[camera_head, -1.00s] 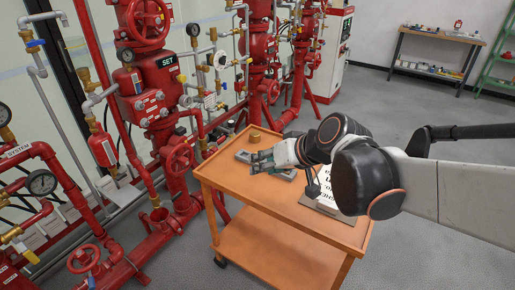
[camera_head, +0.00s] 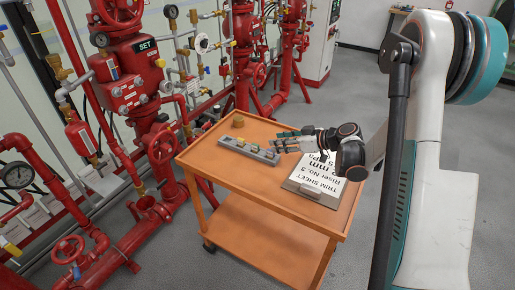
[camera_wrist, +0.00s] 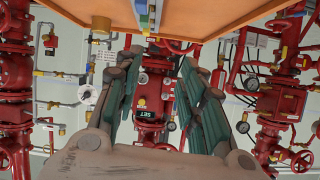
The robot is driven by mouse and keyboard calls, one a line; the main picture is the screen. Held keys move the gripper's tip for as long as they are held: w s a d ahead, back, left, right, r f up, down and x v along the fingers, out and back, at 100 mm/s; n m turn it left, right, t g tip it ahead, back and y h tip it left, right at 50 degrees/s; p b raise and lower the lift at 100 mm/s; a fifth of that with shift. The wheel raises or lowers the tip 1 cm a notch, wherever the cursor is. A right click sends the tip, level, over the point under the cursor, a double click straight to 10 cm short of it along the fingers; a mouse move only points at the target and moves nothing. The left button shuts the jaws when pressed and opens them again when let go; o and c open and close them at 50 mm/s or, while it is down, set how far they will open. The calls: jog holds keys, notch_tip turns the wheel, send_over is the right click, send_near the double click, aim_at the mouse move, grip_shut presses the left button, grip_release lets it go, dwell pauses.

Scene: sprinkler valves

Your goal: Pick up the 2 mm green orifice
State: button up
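A grey tray (camera_head: 232,146) lies on the orange cart's top, with several small coloured pieces on it. The green orifice appears to be among them, but the pieces are too small to tell apart surely in the head view. In the wrist view, part of the tray with green and blue pieces (camera_wrist: 148,16) shows at the top edge. My gripper (camera_head: 277,139) is at the right end of the tray, apparently above the cart top. In the wrist view my gripper (camera_wrist: 160,62) has its two fingers spread, with nothing between them.
A clipboard labelled TRIM SHEET (camera_head: 314,176) lies on the orange cart (camera_head: 225,168), right of the tray. A brass-coloured cylinder (camera_head: 238,121) stands at the cart's back corner. Red valve risers (camera_head: 130,90) stand left and behind. Grey floor is open in front of the cart.

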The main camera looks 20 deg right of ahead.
notch_tip(320, 180, down, 3)
jog(key=d+n, duration=0.1)
jog(key=d, duration=0.2)
jog(key=b, duration=0.2)
send_near(257, 145)
jog(key=shift+w+a+f+y, duration=0.2)
jog(key=shift+w+a+f, duration=0.1)
jog(key=shift+a+f, duration=0.25)
jog(key=shift+w+a+f+y, duration=0.2)
jog(key=shift+w+a+f, duration=0.15)
jog(key=shift+a+f, duration=0.15)
jog(key=shift+w+d+r+b+x, duration=0.15)
jog(key=shift+b+x, duration=0.35)
jog(key=shift+x, duration=0.55)
jog(key=shift+w+d+b+x, duration=0.1)
jog(key=shift+b+x, duration=0.45)
jog(key=shift+x, duration=0.55)
jog(key=shift+w+r+b+x, duration=0.15)
jog(key=shift+b+x, duration=0.35)
jog(key=shift+x, duration=0.55)
jog(key=shift+c, duration=0.3)
grip_shut()
